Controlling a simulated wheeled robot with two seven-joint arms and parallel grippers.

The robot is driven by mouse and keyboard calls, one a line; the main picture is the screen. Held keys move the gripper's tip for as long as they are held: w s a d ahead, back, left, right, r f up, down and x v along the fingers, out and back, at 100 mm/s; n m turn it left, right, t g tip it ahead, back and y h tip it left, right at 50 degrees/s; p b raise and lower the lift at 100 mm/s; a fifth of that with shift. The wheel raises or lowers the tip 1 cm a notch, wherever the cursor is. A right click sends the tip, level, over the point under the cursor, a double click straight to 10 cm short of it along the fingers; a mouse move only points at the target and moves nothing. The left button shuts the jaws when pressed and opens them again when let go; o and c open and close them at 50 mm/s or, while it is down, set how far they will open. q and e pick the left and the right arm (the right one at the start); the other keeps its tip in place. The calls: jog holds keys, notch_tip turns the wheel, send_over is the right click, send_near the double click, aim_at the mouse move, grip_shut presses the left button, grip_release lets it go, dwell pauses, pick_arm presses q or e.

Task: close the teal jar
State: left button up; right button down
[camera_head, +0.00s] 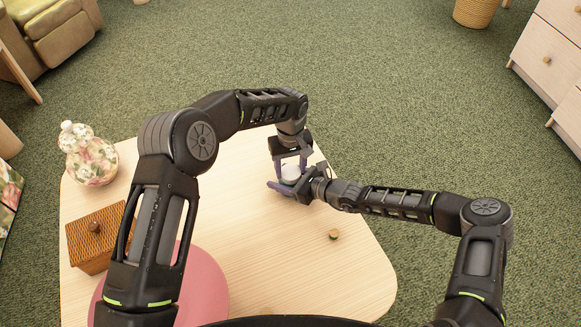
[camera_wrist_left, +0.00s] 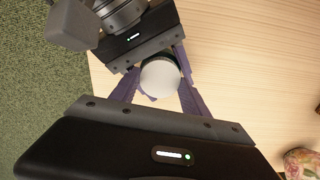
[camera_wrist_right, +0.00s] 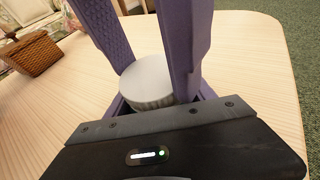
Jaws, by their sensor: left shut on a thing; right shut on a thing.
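A white round lid (camera_head: 290,171) with a ribbed edge sits between my two grippers near the table's far right edge. It also shows in the left wrist view (camera_wrist_left: 160,77) and the right wrist view (camera_wrist_right: 148,78). My left gripper (camera_head: 289,165) reaches down from above, shut with its purple fingers on either side of the lid. My right gripper (camera_head: 284,184) comes in level from the right, low around the same spot, shut on what appears to be the jar.
The pale wooden table (camera_head: 235,240) carries a floral lidded jar (camera_head: 92,162), a wicker box (camera_head: 93,240) and a pink round mat (camera_head: 205,290) at left. A small round piece (camera_head: 333,235) lies right of centre. The table's middle is clear.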

pick_arm(q)
jog(key=o, duration=1.6)
jog(key=shift+c, duration=0.2)
jog(key=shift+d, duration=0.1)
notch_tip(320, 180, up, 3)
jog(key=shift+d+r, duration=0.1)
jog(key=shift+r, duration=0.7)
jog(key=shift+c, duration=0.2)
jog(key=shift+c, duration=0.2)
